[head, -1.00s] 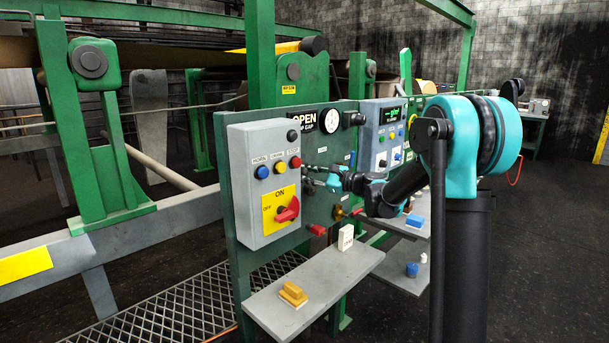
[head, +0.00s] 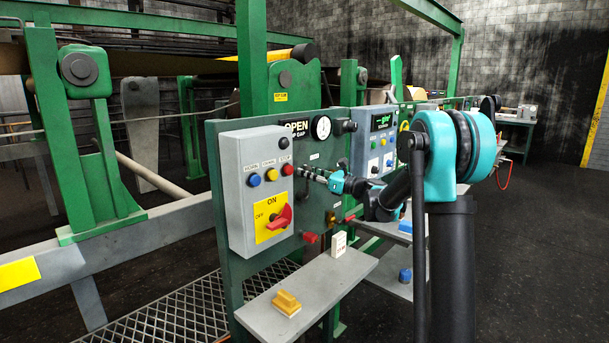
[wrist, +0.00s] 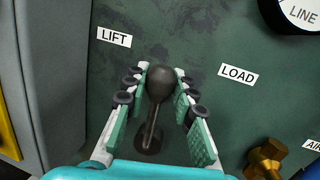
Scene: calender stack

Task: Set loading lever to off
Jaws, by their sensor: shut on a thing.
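The loading lever (wrist: 158,90) is a dark rod with a round knob on the green panel (wrist: 215,40). In the wrist view it sticks out between a LIFT label (wrist: 114,37) on the left and a LOAD label (wrist: 238,75) on the right. My gripper (wrist: 161,84) has its two green-padded fingers on either side of the knob and is shut on the lever. In the head view my gripper (head: 308,173) is at the panel, right of the grey control box. The lever is hard to make out there.
The grey control box (head: 237,185) has a red switch (head: 280,217) and several buttons. A brass fitting (wrist: 265,158) sits right of the lever. Below, a grey shelf (head: 300,288) carries a yellow block (head: 287,302) and a white block (head: 339,244). Dark floor lies open at right.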

